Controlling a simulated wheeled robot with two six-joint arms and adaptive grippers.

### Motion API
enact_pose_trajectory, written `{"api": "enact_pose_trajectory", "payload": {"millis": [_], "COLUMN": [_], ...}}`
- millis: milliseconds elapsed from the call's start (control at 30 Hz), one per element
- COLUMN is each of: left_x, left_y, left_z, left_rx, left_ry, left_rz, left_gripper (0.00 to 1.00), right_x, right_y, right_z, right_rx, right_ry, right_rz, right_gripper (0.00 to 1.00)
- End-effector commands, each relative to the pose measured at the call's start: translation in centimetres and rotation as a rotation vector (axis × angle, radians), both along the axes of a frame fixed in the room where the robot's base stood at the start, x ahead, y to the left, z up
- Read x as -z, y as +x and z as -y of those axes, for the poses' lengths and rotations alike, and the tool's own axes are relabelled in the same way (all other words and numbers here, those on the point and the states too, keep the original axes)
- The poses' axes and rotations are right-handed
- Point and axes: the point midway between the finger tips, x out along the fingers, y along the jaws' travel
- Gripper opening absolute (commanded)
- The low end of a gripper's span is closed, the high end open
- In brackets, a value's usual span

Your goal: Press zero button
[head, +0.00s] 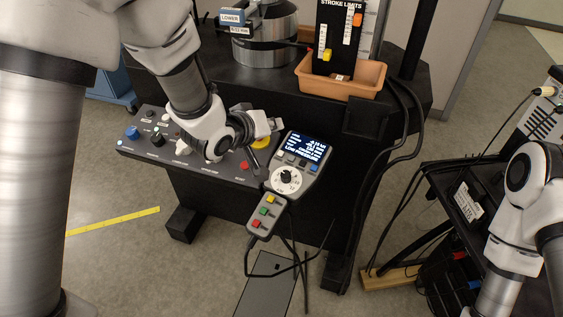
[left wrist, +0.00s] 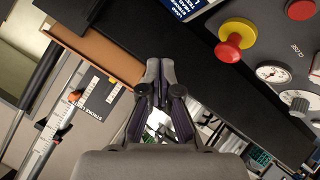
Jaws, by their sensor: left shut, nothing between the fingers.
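My left gripper (head: 268,128) hangs over the right part of the sloping control panel (head: 205,172), beside the handheld pendant. In the left wrist view the two fingers of my left gripper (left wrist: 160,68) are together with nothing between them. The pendant (head: 287,181) has a lit screen, a row of small keys and a round dial. The panel carries a red button (head: 244,166) and several knobs. The left wrist view shows a red-and-yellow mushroom button (left wrist: 232,42) and another red button (left wrist: 300,9). I cannot tell which button is zero; its label is not legible.
A lower pendant box (head: 267,214) has green, yellow and red buttons. An orange tray (head: 341,82) and a metal cylinder (head: 265,45) stand on the black bench behind. Black cables hang at the right. My right arm is at the right edge near a dark cart (head: 462,190).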

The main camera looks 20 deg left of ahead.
Motion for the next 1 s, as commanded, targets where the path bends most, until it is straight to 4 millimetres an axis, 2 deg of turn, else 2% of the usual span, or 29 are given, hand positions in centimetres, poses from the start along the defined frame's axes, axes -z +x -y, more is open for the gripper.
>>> {"api": "enact_pose_trajectory", "payload": {"millis": [267, 467, 900, 1000], "left_x": [-0.3, 0.6, 6.7, 7.6], "left_y": [0.1, 0.2, 1.7, 2.0], "left_z": [0.1, 0.0, 0.1, 0.1], "left_rx": [0.0, 0.0, 0.0, 0.0], "left_ry": [-0.002, -0.002, -0.002, -0.002], "left_rz": [0.004, 0.003, 0.002, 0.002], "left_gripper": [0.0, 0.0, 0.0, 0.0], "right_x": [-0.1, 0.7, 6.3, 6.5], "right_y": [0.0, 0.0, 0.0, 0.0], "right_z": [0.0, 0.0, 0.0, 0.0], "right_rx": [0.0, 0.0, 0.0, 0.0], "right_ry": [0.0, 0.0, 0.0, 0.0], "right_rz": [0.001, 0.001, 0.0, 0.0], "right_gripper": [0.71, 0.71, 0.71, 0.71]}}
